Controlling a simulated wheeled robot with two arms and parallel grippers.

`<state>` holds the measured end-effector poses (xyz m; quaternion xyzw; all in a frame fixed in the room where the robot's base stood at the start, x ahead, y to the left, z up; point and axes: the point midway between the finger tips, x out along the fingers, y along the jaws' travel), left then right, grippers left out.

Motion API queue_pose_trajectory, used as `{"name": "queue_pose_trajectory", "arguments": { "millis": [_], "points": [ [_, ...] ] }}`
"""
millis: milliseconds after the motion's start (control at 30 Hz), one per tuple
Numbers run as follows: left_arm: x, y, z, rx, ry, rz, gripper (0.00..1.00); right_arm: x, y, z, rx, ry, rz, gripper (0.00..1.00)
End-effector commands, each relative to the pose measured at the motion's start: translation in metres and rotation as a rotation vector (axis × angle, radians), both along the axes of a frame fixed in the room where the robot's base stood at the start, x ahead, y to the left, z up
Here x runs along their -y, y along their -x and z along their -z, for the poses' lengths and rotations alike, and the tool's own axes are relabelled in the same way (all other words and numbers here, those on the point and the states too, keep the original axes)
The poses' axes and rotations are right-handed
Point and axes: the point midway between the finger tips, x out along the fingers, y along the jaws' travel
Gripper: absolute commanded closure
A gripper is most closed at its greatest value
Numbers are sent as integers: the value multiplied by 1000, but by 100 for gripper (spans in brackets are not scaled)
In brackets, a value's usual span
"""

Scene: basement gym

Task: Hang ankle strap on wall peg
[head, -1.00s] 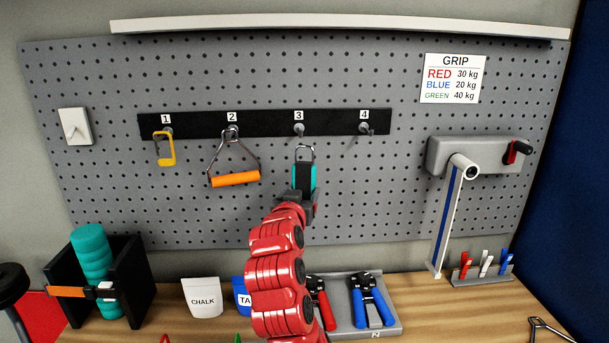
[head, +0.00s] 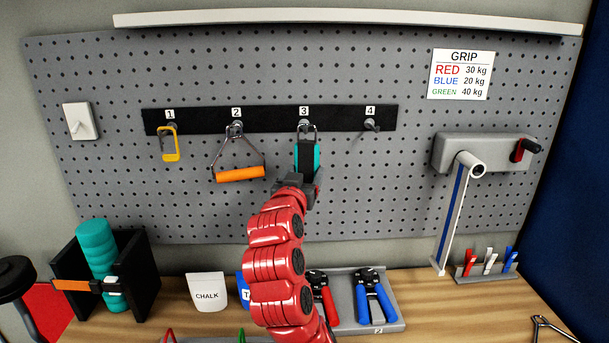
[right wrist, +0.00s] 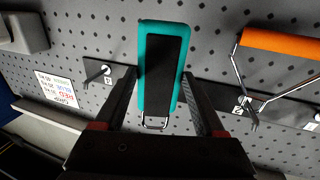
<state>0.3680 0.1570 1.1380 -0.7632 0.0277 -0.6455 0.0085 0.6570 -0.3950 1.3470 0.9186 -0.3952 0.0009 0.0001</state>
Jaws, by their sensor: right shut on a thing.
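The ankle strap (head: 307,157) is a teal and black pad with a metal ring at its top. My right gripper (head: 303,180) is shut on its lower part and holds it upright in front of the pegboard. The ring (head: 308,134) is at peg 3 (head: 304,124), overlapping it in the head view; I cannot tell whether it is around the peg. In the right wrist view the strap (right wrist: 162,70) sits between the fingers, its ring (right wrist: 155,124) partly hidden at the gripper's base. My left gripper is not in view.
A yellow carabiner (head: 169,145) hangs at peg 1 and an orange-grip handle (head: 240,174) at peg 2, left of the strap. Peg 4 (head: 372,125) is bare. Hand grippers in a grey tray (head: 395,325) and a chalk bag (head: 206,291) are on the bench below.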

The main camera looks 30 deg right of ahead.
Motion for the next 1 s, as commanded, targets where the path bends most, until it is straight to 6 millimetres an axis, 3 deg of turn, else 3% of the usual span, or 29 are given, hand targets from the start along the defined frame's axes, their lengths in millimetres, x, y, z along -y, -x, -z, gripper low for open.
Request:
{"name": "queue_pose_trajectory", "arguments": {
  "millis": [933,1000],
  "points": [
    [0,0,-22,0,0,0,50,33,-53,2,1,-1,0,89],
    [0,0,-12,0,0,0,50,34,-56,10,2,-1,0,89]
  ]
}}
